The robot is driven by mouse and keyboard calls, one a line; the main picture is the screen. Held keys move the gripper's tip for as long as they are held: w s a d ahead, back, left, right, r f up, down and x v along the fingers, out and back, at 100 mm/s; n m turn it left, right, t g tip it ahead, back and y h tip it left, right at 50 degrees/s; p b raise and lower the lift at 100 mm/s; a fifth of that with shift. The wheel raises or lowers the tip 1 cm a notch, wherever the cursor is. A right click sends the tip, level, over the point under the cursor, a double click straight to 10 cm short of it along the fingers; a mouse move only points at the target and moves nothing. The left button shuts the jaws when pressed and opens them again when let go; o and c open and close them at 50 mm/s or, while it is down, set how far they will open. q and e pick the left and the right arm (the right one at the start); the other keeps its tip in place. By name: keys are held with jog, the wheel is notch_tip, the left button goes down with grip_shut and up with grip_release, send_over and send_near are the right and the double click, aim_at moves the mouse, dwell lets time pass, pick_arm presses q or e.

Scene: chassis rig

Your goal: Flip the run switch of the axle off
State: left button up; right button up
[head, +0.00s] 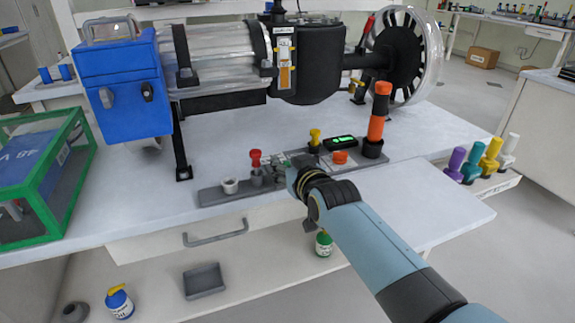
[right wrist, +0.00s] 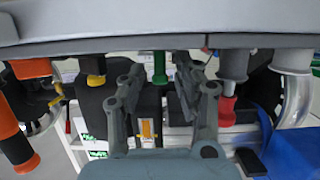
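A grey control strip (head: 215,195) lies along the table's front edge. In the right wrist view its underside-up image runs across the top (right wrist: 120,47). A green lever (right wrist: 160,68) sticks out from the strip in the right wrist view; I cannot tell from a label whether it is the axle's run switch. My right gripper (right wrist: 158,85) is open, its fingers on either side of the green lever, with gaps showing. In the head view the right gripper (head: 290,168) is at the strip's middle, and my wrist hides much of that spot. My left gripper is not in view.
On the strip, a red knob (head: 255,158) stands left of my gripper; a yellow knob (head: 315,136), an orange button (head: 340,157) and an orange-black post (head: 378,115) stand right. A lit green display (head: 339,142) is behind. The axle rig (head: 310,60) stands behind the strip.

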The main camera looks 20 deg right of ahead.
jog(key=shift+o, duration=0.2)
jog(key=v, duration=1.2)
